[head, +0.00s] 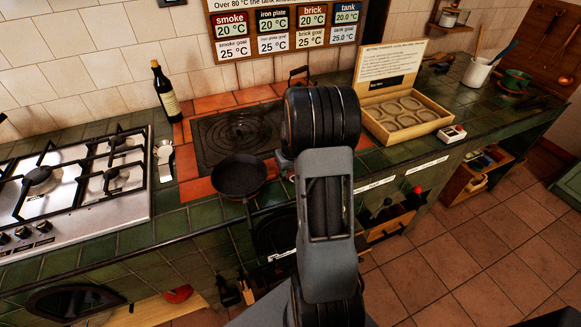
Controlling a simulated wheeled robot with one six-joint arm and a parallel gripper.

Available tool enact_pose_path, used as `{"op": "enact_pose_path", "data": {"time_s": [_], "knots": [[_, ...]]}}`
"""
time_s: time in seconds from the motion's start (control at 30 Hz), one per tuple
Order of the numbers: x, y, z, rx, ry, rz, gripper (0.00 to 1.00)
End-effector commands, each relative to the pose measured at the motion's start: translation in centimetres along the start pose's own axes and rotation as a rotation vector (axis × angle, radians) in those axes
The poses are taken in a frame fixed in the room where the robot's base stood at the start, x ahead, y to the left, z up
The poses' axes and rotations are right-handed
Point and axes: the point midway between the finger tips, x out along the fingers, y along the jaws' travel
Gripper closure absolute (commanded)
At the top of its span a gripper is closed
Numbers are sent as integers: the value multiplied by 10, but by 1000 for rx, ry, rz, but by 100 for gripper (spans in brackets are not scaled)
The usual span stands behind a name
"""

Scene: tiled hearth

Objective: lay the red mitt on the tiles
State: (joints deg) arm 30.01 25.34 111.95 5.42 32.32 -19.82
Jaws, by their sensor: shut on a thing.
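My arm rises through the middle of the head view, and its thick dark joint blocks the counter behind it. I cannot make out my gripper's fingers or what is between them. No red mitt can be clearly identified. A small red thing (178,294) shows low at the left, below the counter front, but it is too small to tell what it is. Green tiles (105,252) cover the counter, and orange-red tiles (214,103) frame a dark iron plate (238,136). A black pan (239,177) sits at the plate's front edge.
A gas hob (75,185) fills the left. An open wooden box (405,112) and a small box (451,134) sit right of my arm. A white pot (476,75) holds utensils. Green tiles near the right front are mostly clear.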

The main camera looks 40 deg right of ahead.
Motion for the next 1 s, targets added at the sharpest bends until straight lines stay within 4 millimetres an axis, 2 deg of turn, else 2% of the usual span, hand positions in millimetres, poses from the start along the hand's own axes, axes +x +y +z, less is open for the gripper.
{"op": "enact_pose_path", "data": {"time_s": [0.37,0.4,0.67,1.0], "knots": [[0,0,0,0,0,0,67],[0,0,0,0,0,0,52],[0,0,0,0,0,0,27],[-6,0,0,0,1,0,26]]}}
